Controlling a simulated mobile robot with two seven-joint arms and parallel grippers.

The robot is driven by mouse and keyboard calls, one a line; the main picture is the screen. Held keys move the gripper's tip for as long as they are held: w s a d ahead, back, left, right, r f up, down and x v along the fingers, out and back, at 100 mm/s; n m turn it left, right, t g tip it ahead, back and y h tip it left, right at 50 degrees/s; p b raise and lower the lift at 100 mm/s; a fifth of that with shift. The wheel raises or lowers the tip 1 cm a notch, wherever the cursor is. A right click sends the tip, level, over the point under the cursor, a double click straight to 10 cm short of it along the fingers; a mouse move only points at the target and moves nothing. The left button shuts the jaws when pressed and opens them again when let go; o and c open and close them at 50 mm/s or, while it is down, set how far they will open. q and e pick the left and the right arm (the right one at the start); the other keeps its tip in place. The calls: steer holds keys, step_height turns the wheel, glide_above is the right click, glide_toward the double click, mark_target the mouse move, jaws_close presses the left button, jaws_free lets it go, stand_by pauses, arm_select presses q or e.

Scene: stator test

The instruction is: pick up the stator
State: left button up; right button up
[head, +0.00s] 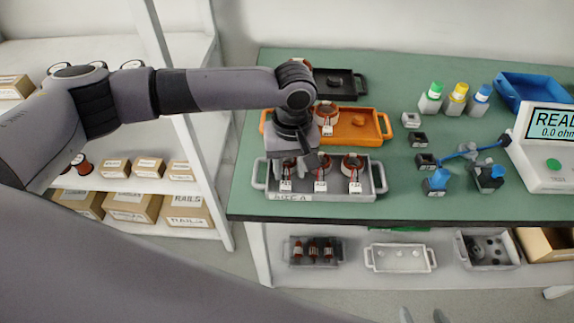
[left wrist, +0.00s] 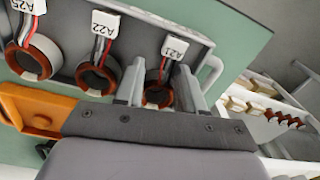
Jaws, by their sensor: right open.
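Three copper-wound stators with white tags sit in a grey tray (head: 330,194) on the green table. The left stator, tagged A21 (left wrist: 158,94), is mostly hidden by my left gripper in the head view. The middle one is tagged A22 (left wrist: 98,74) and the right one A25 (left wrist: 33,60). My left gripper (left wrist: 160,90) points down at the tray's left end. It is open, with one finger on each side of stator A21 and gaps visible. My right gripper (head: 422,315) is open and empty at the bottom edge of the head view; only its fingertips show.
An orange tray (head: 378,135) with another stator stands just behind the grey tray, and a black tray (head: 357,87) behind that. Bottles (head: 456,102), small connectors, a blue bin (head: 530,86) and a meter (head: 550,150) stand to the right. Shelves with boxes are at left.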

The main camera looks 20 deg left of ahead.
arm_select(q)
jaws_close()
steer(key=shift+r, duration=0.1)
stand_by(0.3)
